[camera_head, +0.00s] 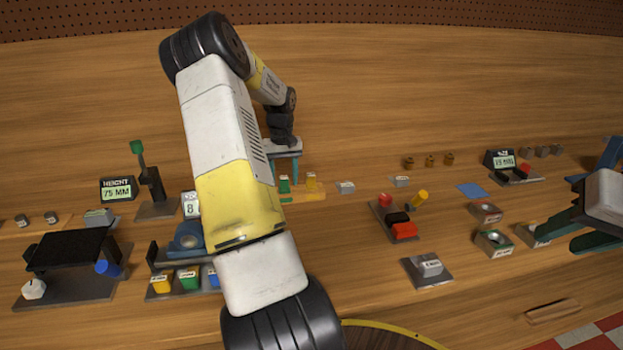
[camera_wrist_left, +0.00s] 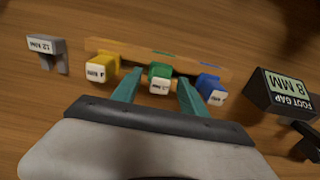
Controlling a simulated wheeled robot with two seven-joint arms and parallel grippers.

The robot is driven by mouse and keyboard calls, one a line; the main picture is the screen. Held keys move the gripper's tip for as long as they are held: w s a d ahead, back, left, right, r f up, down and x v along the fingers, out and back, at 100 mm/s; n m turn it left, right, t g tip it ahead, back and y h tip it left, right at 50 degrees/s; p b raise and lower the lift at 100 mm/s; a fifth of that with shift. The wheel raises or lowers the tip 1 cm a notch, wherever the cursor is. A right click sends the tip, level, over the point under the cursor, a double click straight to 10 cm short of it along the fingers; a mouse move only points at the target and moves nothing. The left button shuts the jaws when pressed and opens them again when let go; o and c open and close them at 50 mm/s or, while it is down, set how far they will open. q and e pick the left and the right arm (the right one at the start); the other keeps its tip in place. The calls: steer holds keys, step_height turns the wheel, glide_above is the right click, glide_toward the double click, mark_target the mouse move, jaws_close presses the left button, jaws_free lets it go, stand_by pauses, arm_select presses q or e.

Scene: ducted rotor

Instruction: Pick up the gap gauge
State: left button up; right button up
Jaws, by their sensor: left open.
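Three small labelled blocks, likely the gap gauges, stand in a wooden rack (camera_wrist_left: 185,62): yellow (camera_wrist_left: 102,68), green (camera_wrist_left: 160,76) and blue (camera_wrist_left: 210,88) in the left wrist view. Their labels are too small to read surely. In the head view the green block (camera_head: 284,186) and yellow block (camera_head: 311,180) show; my left arm hides the blue one. My left gripper (camera_head: 285,172) points down over the rack. Its open fingers (camera_wrist_left: 157,88) stand either side of the green block, and contact cannot be told. My right gripper (camera_head: 570,232) is open at the right edge.
A black "FOOT GAP 8 MM" display (camera_wrist_left: 282,92) stands beside the blue block. A grey 12 MM block (camera_wrist_left: 46,50) stands past the yellow one. A tray with red and black parts (camera_head: 394,222) lies right of the rack. Wood is bare behind the rack.

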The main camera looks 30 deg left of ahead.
arm_select(q)
jaws_close()
steer(key=shift+r, duration=0.1)
